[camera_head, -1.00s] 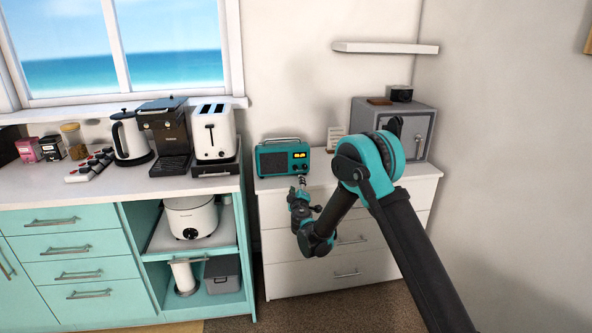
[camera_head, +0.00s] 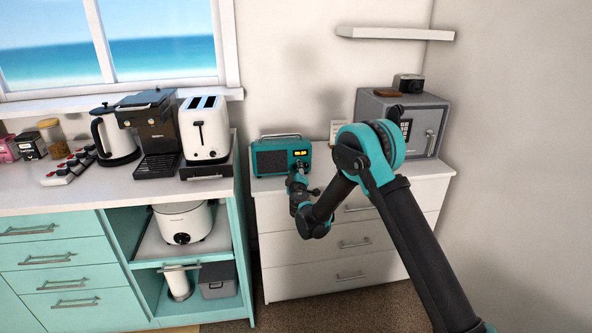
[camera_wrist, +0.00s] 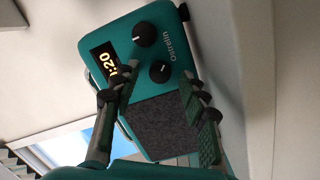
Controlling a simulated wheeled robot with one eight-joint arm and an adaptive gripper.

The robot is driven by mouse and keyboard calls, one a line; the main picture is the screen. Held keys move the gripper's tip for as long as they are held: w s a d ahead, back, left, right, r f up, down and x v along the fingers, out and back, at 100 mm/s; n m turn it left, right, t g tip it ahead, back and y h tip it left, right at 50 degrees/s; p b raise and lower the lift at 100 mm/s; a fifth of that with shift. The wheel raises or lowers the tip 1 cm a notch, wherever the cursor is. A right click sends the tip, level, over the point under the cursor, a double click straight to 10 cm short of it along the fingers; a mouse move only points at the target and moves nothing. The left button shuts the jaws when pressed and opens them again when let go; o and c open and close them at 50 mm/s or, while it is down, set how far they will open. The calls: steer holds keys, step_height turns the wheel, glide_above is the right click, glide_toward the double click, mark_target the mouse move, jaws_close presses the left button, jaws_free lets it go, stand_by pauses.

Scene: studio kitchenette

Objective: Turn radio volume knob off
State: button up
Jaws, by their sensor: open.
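The teal radio (camera_head: 270,159) stands on the white dresser, with a dark speaker grille and a lit yellow display. In the wrist view the radio (camera_wrist: 173,20) appears rotated, its display (camera_wrist: 107,62) at the left. Two black knobs show on its face: an upper one (camera_wrist: 144,34) and a lower one (camera_wrist: 159,71), each with a pale mark. My gripper (camera_wrist: 160,72) is open. Its fingers appear on either side of the lower knob, and contact cannot be told. In the head view my gripper (camera_head: 297,170) is at the radio's right front, hiding part of it.
A grey safe (camera_head: 425,112) stands right of the radio, with a small card (camera_head: 338,130) between them, partly behind my arm. The toaster (camera_head: 204,130) is on the counter to the left. A wall shelf (camera_head: 395,33) is above. The dresser top (camera_head: 435,168) is clear at right.

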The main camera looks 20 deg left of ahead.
steer(key=shift+c, duration=0.3)
jaws_close()
